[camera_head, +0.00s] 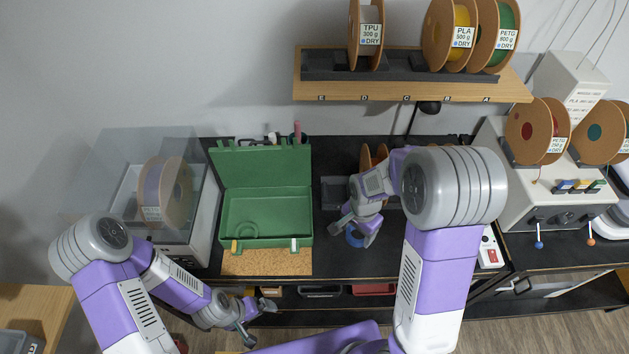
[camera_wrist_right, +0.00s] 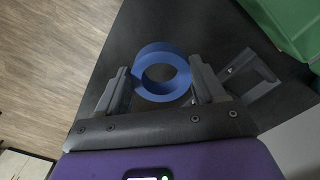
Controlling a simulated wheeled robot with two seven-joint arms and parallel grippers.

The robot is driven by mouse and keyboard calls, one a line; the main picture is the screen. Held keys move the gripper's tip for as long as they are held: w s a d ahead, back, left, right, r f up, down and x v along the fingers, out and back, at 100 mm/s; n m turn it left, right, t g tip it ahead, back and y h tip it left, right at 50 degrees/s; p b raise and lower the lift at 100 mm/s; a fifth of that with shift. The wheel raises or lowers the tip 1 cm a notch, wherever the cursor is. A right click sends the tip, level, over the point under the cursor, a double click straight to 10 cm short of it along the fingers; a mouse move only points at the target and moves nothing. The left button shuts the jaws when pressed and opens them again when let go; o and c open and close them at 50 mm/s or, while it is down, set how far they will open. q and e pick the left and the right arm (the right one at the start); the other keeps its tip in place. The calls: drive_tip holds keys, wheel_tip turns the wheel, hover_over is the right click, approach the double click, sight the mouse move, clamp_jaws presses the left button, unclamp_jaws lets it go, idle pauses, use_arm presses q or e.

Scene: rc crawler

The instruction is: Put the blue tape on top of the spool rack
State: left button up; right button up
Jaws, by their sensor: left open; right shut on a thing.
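The blue tape (camera_head: 354,239) is a ring-shaped roll above the black bench, right of the green case. My right gripper (camera_head: 353,230) is shut on it; in the right wrist view the blue tape (camera_wrist_right: 162,72) sits between the two fingers (camera_wrist_right: 164,88). I cannot tell whether it touches the bench. The spool rack (camera_head: 310,91) is a wooden wall shelf above the bench, with a dark holder and letters along its front edge. It carries a TPU spool left of its middle and PLA and PETG spools at the right. My left gripper (camera_head: 256,322) is open and empty at the lower left.
The open green case (camera_head: 266,215) stands on the bench (camera_head: 325,262) left of the tape. A clear-lidded box with a spool (camera_head: 165,192) is at the left. A white machine (camera_head: 545,190) with spools stands at the right. A dark lamp (camera_head: 429,107) hangs below the rack.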

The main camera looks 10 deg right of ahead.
hover_over(353, 253)
drive_tip(key=f, duration=0.5)
drive_tip(key=shift+s+f+b, duration=0.25)
drive_tip(key=shift+b, duration=0.15)
drive_tip(key=shift+w+f, duration=0.15)
drive_tip(key=shift+f, duration=0.5)
wheel_tip(353, 253, down, 2)
drive_tip(key=shift+f, duration=0.45)
use_arm(q)
drive_tip(key=shift+s+f, duration=0.2)
drive_tip(key=shift+f, duration=0.25)
use_arm(e)
drive_tip(key=shift+w, duration=0.1)
drive_tip(key=shift+f+b, duration=0.15)
drive_tip(key=shift+b, duration=0.2)
drive_tip(key=o, duration=1)
use_arm(q)
drive_tip(key=shift+f, duration=0.15)
